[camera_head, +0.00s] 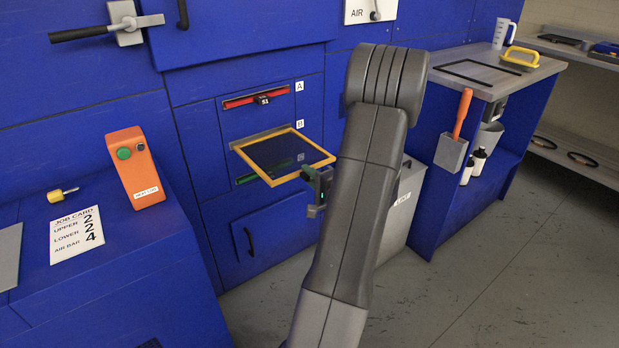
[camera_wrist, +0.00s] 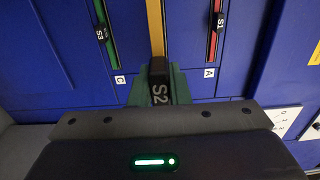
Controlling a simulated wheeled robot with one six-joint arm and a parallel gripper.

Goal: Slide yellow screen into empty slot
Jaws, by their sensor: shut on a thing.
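The yellow screen (camera_head: 280,153), a dark mesh panel in a yellow frame, sticks out flat from the blue machine front at slot B (camera_head: 256,137). Its far edge is at the slot's metal lip; how deep it sits inside cannot be told. My gripper (camera_head: 317,182) is shut on the screen's near-edge handle. In the wrist view the green fingers of my gripper (camera_wrist: 159,88) close around a black handle marked S2, with the yellow frame edge (camera_wrist: 155,30) running from it toward the machine.
A red screen (camera_head: 244,100) marked S1 fills slot A above. A green screen (camera_wrist: 104,30) marked S3 sits in slot C below. A grey bin (camera_head: 402,205) stands right of the machine, behind my arm. An orange control box (camera_head: 135,168) stands at left.

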